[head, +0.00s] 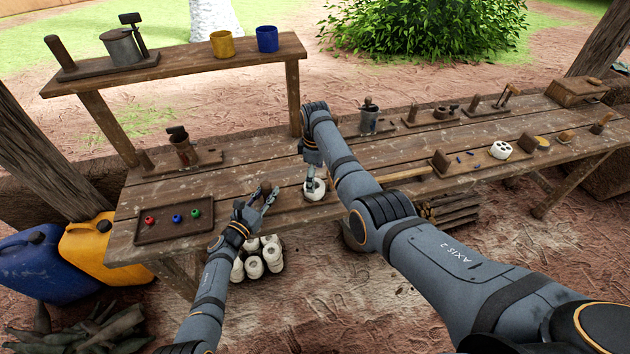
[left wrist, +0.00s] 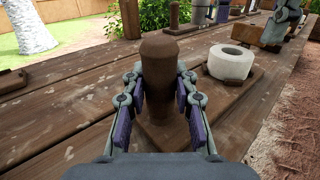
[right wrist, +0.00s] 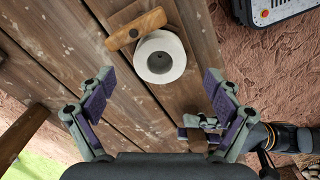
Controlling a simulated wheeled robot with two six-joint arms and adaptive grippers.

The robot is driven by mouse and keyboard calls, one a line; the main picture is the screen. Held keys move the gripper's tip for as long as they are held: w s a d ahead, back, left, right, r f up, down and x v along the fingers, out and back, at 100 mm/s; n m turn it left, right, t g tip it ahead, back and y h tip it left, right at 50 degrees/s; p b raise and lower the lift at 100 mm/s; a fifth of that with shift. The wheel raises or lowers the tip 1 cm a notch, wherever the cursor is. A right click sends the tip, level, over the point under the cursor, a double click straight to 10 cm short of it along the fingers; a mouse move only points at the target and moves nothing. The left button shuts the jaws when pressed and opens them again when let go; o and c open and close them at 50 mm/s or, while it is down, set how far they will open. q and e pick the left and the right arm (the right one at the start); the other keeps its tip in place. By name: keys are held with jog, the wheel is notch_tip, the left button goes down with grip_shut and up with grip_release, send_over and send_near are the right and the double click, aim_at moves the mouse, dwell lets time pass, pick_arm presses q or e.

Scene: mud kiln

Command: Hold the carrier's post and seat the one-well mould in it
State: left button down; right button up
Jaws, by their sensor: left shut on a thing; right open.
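The one-well mould (head: 314,189) is a white, short cylinder with a round hole in its top. It stands upright on the bench near the front edge, and in the left wrist view (left wrist: 231,64) it is on or over the carrier's brown plate (left wrist: 210,97). I cannot tell whether it is fully seated. The carrier's post (left wrist: 165,90) is a round-topped brown peg beside the mould. My left gripper (head: 268,196) is shut on this post; the pads flank it (left wrist: 167,100). My right gripper (head: 313,174) is open and empty above the mould; its fingers (right wrist: 156,92) stand apart from it.
A wooden piece with a rounded end (right wrist: 135,28) lies beside the mould in the right wrist view. A tray (head: 147,236) with red, blue and green items is at left. White cylinders (head: 252,268) stand below the front edge. A raised shelf (head: 180,68) stands behind.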

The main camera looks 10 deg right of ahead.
pick_arm(q)
jog(key=c, duration=1)
grip_release()
jog(key=v, duration=1.2)
jog(key=shift+a, duration=0.1)
